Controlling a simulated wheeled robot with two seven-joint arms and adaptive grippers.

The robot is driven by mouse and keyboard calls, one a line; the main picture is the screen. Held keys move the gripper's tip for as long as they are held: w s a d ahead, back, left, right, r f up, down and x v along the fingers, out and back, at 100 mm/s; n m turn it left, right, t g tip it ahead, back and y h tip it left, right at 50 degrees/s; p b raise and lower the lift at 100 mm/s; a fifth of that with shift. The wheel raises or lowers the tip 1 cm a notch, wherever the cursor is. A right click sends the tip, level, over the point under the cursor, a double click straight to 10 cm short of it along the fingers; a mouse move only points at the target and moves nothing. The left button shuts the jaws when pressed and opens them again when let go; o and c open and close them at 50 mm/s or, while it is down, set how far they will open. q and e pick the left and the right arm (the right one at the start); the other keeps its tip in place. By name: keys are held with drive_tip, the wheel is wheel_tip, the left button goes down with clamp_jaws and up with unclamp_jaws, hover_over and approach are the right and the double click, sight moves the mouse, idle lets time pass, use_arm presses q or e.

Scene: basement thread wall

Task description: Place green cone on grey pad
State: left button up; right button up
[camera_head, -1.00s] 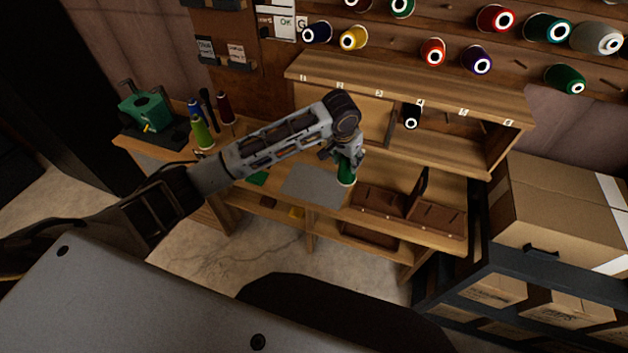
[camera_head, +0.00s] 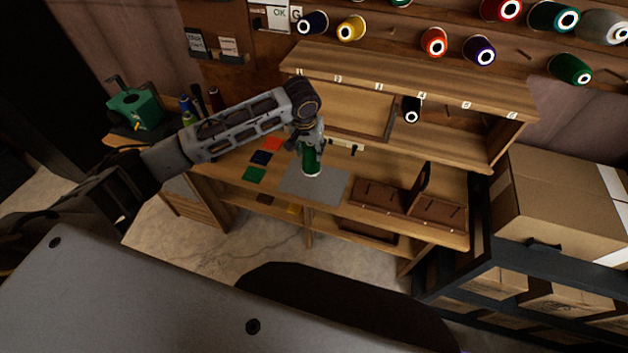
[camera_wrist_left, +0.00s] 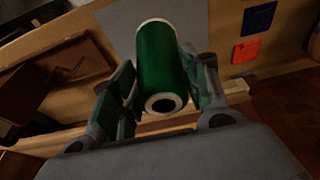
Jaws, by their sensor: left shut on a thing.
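The green cone (camera_head: 311,160) is a dark green thread cone with white ends. My left gripper (camera_head: 309,146) is shut on it and holds it upright over the grey pad (camera_head: 322,191). In the left wrist view the green cone (camera_wrist_left: 161,68) lies between the fingers of my left gripper (camera_wrist_left: 160,88), with the grey pad (camera_wrist_left: 118,22) beyond it. I cannot tell whether the cone's base touches the pad. My right gripper is not in view.
Small coloured swatches, including a green one (camera_head: 254,174), lie left of the pad. A brown divided tray (camera_head: 380,192) stands to its right. A shelf unit (camera_head: 400,83) with a black cone (camera_head: 411,112) rises behind. Cardboard boxes (camera_head: 560,215) stand at right.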

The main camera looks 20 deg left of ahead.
sight(308, 159)
use_arm(q)
drive_tip(key=s+x, duration=0.1)
drive_tip(key=x, duration=0.5)
drive_tip(key=shift+s+f, duration=0.25)
drive_tip(key=shift+s+p+x, duration=0.2)
drive_tip(key=shift+p+x, duration=0.05)
drive_tip(key=shift+x, duration=0.65)
drive_tip(key=shift+s+p+x, duration=0.2)
drive_tip(key=shift+s+x, duration=0.05)
drive_tip(key=shift+x, duration=0.65)
drive_tip(key=shift+f, duration=0.2)
drive_tip(key=o, duration=1)
drive_tip(key=shift+c, duration=0.2)
drive_tip(key=shift+r, duration=0.1)
drive_tip(key=shift+b+v, duration=0.5)
drive_tip(key=shift+v, duration=5.5)
